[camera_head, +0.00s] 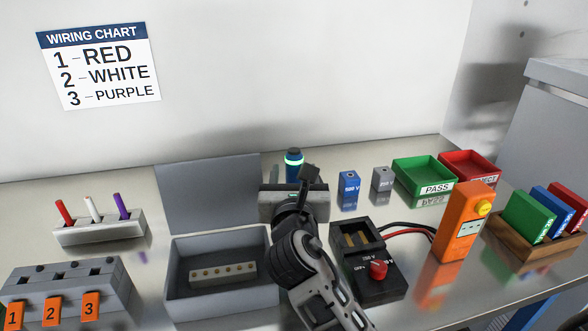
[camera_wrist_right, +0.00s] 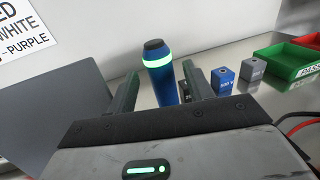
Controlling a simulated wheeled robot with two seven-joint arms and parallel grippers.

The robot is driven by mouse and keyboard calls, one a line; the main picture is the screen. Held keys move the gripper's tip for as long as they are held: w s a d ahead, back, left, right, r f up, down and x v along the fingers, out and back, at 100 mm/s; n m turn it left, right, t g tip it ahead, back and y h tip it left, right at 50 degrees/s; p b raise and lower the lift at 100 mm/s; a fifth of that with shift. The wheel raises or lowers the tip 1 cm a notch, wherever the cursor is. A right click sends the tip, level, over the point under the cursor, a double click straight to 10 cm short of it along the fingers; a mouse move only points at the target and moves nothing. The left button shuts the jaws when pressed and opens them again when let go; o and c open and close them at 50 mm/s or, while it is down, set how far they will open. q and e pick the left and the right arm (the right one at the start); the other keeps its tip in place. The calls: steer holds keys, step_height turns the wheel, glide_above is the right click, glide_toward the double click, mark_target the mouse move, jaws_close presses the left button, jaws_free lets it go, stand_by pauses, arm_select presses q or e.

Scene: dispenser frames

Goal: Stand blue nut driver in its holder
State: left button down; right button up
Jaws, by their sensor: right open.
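The blue nut driver (camera_head: 293,158) stands upright towards the back of the bench, with a dark cap and a bright green band near its top. It also shows in the right wrist view (camera_wrist_right: 162,83). My right gripper (camera_head: 292,174) is open, with one finger on each side of the blue handle. In the wrist view a gap shows between the handle and at least the left finger; contact on the right is unclear. The driver's lower end and any holder under it are hidden behind the gripper. My left gripper is not in view.
Left of my arm is an open grey box (camera_head: 222,306) with a terminal strip inside. Right of it are a blue block (camera_head: 349,186), a grey block (camera_head: 382,180), a black switch box (camera_head: 378,288), an orange tester (camera_head: 463,225), and green (camera_head: 424,171) and red (camera_head: 470,165) trays.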

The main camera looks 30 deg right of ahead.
steer(key=v, duration=0.5)
stand_by(0.4)
